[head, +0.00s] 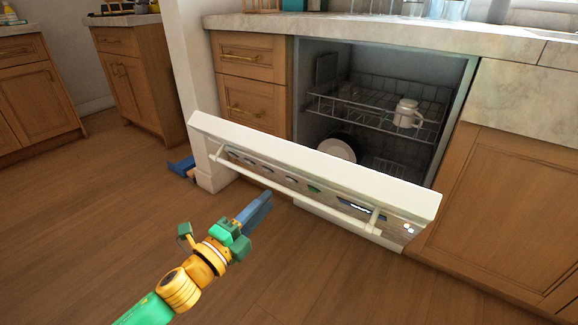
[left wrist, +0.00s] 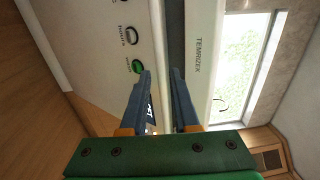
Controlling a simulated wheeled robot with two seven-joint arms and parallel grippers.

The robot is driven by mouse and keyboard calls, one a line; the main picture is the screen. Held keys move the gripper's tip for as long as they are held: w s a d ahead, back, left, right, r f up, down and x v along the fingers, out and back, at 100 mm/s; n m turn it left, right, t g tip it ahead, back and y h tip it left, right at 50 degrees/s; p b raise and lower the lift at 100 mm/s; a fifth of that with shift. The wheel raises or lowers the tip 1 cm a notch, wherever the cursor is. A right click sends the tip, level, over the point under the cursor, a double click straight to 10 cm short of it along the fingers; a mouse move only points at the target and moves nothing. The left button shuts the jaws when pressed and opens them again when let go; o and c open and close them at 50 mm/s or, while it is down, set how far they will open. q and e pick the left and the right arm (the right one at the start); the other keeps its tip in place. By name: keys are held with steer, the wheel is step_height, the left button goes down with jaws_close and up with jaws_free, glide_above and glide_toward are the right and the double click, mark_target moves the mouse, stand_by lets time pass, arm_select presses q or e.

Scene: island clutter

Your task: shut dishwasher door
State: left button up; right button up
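The dishwasher door (head: 310,163) is white and hangs open, tilted down and outward in front of the dishwasher (head: 318,64). A long white bar handle (head: 300,190) runs along its front face, beside a row of buttons. My left gripper (head: 257,209) is in front of the door, near the handle's left half; touching cannot be told. In the left wrist view, its two blue fingers (left wrist: 162,98) are apart with no object clearly held between them. The buttoned door panel (left wrist: 105,45) fills that view's upper left.
Inside the dishwasher, a white mug (head: 407,114) stands on the upper rack (head: 350,108) and a white plate (head: 338,148) is below. Wooden cabinets (head: 500,190) flank the dishwasher. The floor (head: 90,215) at left is clear.

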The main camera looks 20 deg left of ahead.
mark_target(281, 189)
arm_select(q)
steer(key=shift+b+x, duration=0.45)
steer(key=shift+x, duration=2.8)
arm_select(e)
steer(key=shift+r, duration=0.85)
arm_select(q)
steer(key=shift+d, duration=0.1)
steer(key=shift+s, duration=0.1)
jaws_close()
